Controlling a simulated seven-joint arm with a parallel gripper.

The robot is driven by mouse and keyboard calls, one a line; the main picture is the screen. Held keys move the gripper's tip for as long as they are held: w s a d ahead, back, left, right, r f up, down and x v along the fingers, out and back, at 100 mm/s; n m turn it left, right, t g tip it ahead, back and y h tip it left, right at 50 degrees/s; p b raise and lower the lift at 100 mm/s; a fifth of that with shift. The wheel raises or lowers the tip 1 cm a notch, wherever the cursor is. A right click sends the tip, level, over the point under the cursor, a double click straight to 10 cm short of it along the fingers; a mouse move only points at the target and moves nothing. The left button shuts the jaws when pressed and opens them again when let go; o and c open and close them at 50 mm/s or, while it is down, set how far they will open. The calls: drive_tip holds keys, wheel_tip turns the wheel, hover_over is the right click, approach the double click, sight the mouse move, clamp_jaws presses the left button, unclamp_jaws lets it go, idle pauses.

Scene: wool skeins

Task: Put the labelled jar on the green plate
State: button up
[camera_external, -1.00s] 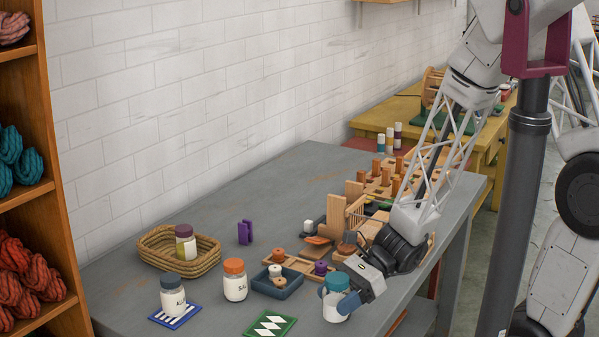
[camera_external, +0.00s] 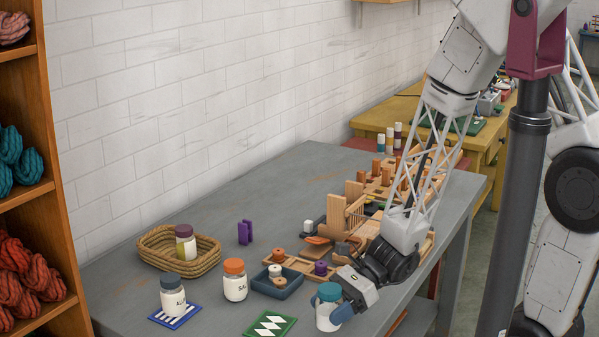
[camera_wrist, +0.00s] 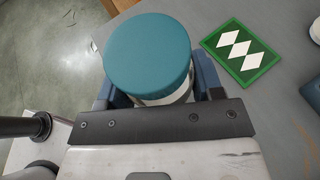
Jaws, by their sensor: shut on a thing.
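A jar with a teal lid and pale body (camera_external: 325,320) is in my gripper (camera_external: 332,308), near the table's front edge. The wrist view shows its teal lid (camera_wrist: 148,52) between my two blue fingers (camera_wrist: 158,88). No label shows on it from here; I cannot tell if it touches the table. The green plate, a flat rectangle with white diamonds (camera_external: 269,324), lies left of the held jar, apart from it; it also shows in the wrist view (camera_wrist: 260,66). A lettered jar with a grey-blue lid (camera_external: 173,296) stands on a blue striped mat. Another lettered jar with an orange lid (camera_external: 235,284) stands nearby.
A blue tray (camera_external: 290,290) with small pieces sits behind the green plate. A wicker basket (camera_external: 205,267) holds a purple-lidded jar (camera_external: 185,243). A purple block (camera_external: 244,232) and wooden pieces (camera_external: 345,220) stand farther back. The green plate's top is bare.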

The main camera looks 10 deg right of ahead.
drive_tip(key=w+a, duration=0.3)
drive_tip(key=w+a+f, duration=0.1)
drive_tip(key=w+a, duration=0.2)
drive_tip(key=a, duration=0.1)
drive_tip(key=w+a, duration=0.3)
drive_tip(key=shift+w+a+f, duration=0.2)
drive_tip(key=shift+w+a, duration=0.2)
drive_tip(key=shift+f, duration=1.75)
drive_tip(key=shift+f, duration=0.15)
drive_tip(key=o, duration=1)
drive_tip(key=shift+o, duration=0.2)
drive_tip(key=shift+d+r, duration=0.1)
drive_tip(key=shift+r, duration=0.1)
drive_tip(key=v, duration=1.1)
drive_tip(key=shift+d+r, duration=0.2)
drive_tip(key=shift+d, duration=0.15)
drive_tip(key=shift+w, duration=0.15)
